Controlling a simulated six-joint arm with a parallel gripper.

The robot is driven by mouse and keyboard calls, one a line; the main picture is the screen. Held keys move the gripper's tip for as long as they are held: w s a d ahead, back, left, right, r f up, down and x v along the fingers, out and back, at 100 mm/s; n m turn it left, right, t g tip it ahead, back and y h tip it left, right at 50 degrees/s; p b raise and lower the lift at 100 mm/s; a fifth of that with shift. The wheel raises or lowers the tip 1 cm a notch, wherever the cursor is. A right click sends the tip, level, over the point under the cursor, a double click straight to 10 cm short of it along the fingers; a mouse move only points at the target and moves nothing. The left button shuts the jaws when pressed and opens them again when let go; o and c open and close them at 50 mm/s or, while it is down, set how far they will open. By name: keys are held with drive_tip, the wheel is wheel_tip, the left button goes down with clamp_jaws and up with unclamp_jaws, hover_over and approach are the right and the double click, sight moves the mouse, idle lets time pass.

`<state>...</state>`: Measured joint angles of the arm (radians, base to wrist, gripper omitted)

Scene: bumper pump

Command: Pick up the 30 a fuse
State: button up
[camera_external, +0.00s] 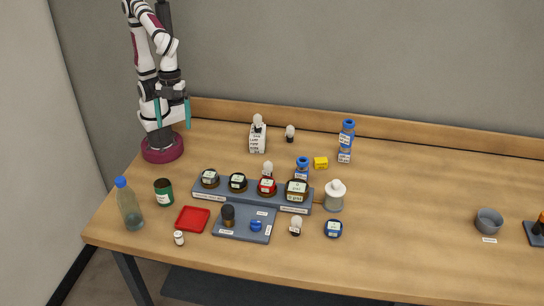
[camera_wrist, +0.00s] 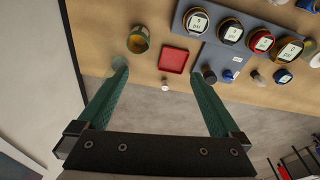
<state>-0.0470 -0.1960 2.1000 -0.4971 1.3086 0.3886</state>
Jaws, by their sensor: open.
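No thing in view carries a readable 30 A marking, so I cannot tell for sure which one is the fuse. A small yellow block with dark marks (camera_external: 320,162) lies on the table behind the rack of jars in the external view; it may be the fuse. It is not seen in the wrist view. My gripper (camera_external: 172,112) is open and empty, with its teal fingers raised by my base at the table's left end, far left of the yellow block. In the wrist view the open gripper (camera_wrist: 158,75) has nothing between its fingers.
A red tray (camera_external: 192,219) lies at the front left. The table's right middle is clear.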

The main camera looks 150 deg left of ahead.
drive_tip(key=s+a+f+y, duration=0.1)
drive_tip(key=s+f, duration=0.1)
drive_tip(key=s, duration=0.3)
drive_tip(key=s+a+f+n+g+y, duration=0.1)
drive_tip(key=s+a, duration=0.1)
drive_tip(key=s, duration=0.3)
drive_tip(key=s+a+f+n+y, duration=0.1)
drive_tip(key=s+f, duration=0.1)
drive_tip(key=s, duration=0.2)
drive_tip(key=shift+s+a+f+g, duration=0.35)
drive_tip(key=shift+s+a+g, duration=0.05)
drive_tip(key=shift+c, duration=0.2)
drive_tip(key=c, duration=0.5)
